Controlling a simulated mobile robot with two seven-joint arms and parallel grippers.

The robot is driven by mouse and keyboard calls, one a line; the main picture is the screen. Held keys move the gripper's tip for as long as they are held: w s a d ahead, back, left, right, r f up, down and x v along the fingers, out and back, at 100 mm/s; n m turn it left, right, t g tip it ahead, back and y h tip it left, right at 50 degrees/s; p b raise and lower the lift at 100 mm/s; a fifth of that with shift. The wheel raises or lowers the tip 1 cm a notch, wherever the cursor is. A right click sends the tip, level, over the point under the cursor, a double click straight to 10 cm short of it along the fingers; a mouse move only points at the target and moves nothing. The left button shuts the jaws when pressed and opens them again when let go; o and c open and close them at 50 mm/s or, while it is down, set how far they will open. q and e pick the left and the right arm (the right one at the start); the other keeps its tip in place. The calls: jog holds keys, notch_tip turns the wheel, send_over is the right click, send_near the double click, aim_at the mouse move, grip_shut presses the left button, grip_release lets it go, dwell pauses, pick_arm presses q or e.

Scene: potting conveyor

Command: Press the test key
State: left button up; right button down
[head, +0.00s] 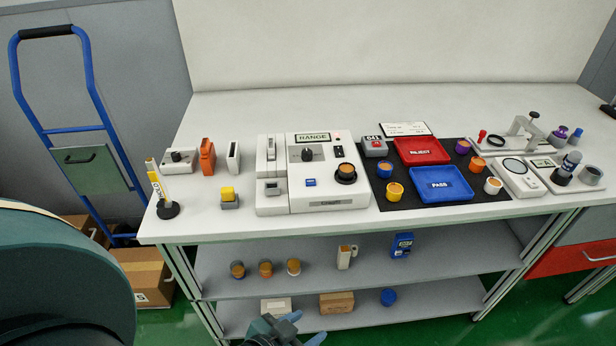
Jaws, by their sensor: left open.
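A white tester (330,195) with a RANGE label stands on the bench, left of centre. A small blue key (310,182) sits on its sloped front; its lettering is too small to read. A dark knob (307,155) is above the key, and a round dark socket holding an orange-topped part (346,172) is to its right. My left gripper (307,328) is at the bottom edge, in front of the lower shelf and well below the bench top. Its blue-grey fingers are apart, with nothing seen between them. My right gripper is not in view.
The bench top (420,105) has clear room behind the tester. A yellow-topped block (229,198) stands left of the tester. To the right, a black mat (390,204) carries a red REJECT tray (422,150), a blue PASS tray (441,184) and several small pots.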

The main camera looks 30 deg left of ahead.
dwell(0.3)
pick_arm(q)
grip_shut()
dwell(0.4)
dwell(1.1)
